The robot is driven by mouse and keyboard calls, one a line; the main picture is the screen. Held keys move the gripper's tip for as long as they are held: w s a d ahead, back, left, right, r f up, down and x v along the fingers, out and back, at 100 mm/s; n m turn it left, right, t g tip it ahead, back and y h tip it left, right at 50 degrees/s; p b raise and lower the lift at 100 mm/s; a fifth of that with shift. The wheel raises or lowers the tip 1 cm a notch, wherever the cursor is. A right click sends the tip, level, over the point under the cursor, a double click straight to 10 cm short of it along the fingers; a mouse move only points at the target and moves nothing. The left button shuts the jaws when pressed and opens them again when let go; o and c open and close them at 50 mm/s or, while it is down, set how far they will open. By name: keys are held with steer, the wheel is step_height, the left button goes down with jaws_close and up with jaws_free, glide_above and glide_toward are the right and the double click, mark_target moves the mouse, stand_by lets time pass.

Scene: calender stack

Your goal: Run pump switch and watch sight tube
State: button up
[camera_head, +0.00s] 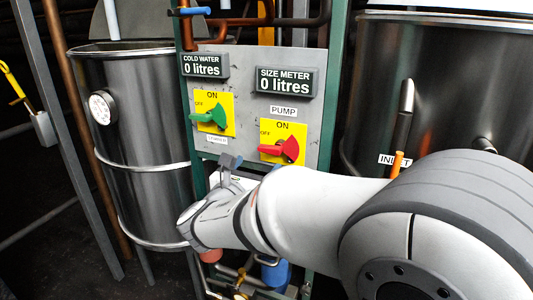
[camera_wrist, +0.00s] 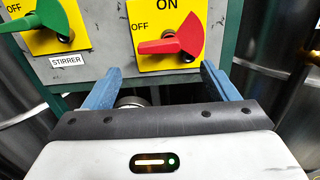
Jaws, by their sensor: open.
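The pump switch (camera_head: 283,149) has a red handle on a yellow ON/OFF plate, below a PUMP label, on the grey panel. In the wrist view the red handle (camera_wrist: 172,45) points left, toward OFF. My gripper (camera_head: 230,163) is at the panel's lower edge, below and left of the red switch in the head view. In the wrist view my gripper (camera_wrist: 160,73) has its two blue fingers spread wide, just below the red handle, with nothing between them. I cannot make out a sight tube for certain; a dark upright tube-like part (camera_head: 402,125) is on the right tank.
A green switch (camera_head: 213,116), labelled STIRRER in the wrist view, sits left of the red one. Displays (camera_head: 285,81) read SIZE METER 0 litres and COLD WATER 0 litres. Steel tanks stand left (camera_head: 135,140) and right (camera_head: 365,85). Pipes run below the panel.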

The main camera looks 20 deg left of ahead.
mark_target(268, 151)
steer(key=w, duration=0.2)
steer(key=w+p, duration=0.1)
steer(key=w, duration=0.4)
steer(key=shift+w+d, duration=0.25)
steer(key=shift+w, duration=0.05)
steer(key=shift+c, duration=0.3)
steer(key=c, duration=0.9)
